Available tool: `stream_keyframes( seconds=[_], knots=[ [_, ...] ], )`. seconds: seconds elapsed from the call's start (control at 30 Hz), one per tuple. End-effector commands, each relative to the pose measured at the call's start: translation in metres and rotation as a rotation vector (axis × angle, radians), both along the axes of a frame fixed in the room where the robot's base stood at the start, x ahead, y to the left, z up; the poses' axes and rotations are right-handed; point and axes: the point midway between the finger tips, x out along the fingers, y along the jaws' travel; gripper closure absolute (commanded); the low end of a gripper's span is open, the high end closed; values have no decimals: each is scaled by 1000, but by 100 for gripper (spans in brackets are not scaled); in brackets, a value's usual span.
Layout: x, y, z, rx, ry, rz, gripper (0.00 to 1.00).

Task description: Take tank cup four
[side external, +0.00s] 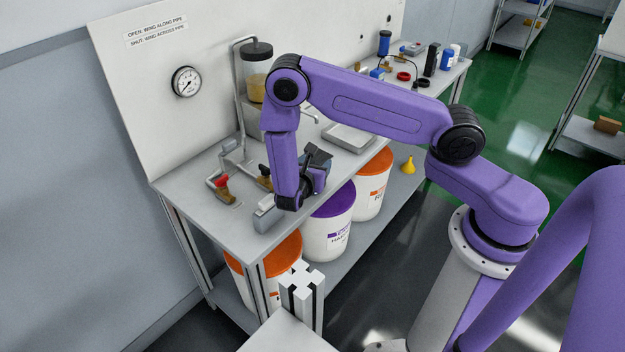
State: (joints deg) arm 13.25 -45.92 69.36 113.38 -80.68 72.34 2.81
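A clear tank (256,88) with a dark lid and yellowish contents stands at the back of the bench, partly behind my arm. No cup marked four can be made out. My gripper (317,158) is a dark shape beside my wrist, over the front part of the bench. Its fingertips cannot be made out, so I cannot tell whether it is open or holds anything. A valve with a red handle (222,183) sits on the pipework left of my wrist. A second valve (265,178) is partly hidden behind my forearm.
A grey box (267,213) is at the bench's front edge, close to my wrist. A flat metal tray (349,138) lies right of my gripper. Bottles (432,60) and small parts crowd the far end. Lidded buckets (329,225) and a yellow funnel (408,164) are on the lower shelf.

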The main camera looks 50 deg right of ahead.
Motion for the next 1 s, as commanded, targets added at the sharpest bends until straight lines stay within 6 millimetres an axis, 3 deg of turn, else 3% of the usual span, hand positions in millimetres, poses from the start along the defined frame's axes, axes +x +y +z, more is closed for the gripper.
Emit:
stream_keyframes(
  seconds=[0.07,0.57,0.77,1.0],
  knots=[
    [0,0,0,0,0,0,68],
    [0,0,8,0,-1,0,68],
    [0,0,31,1,-4,-1,68],
    [-37,5,77,2,-2,3,68]
  ],
)
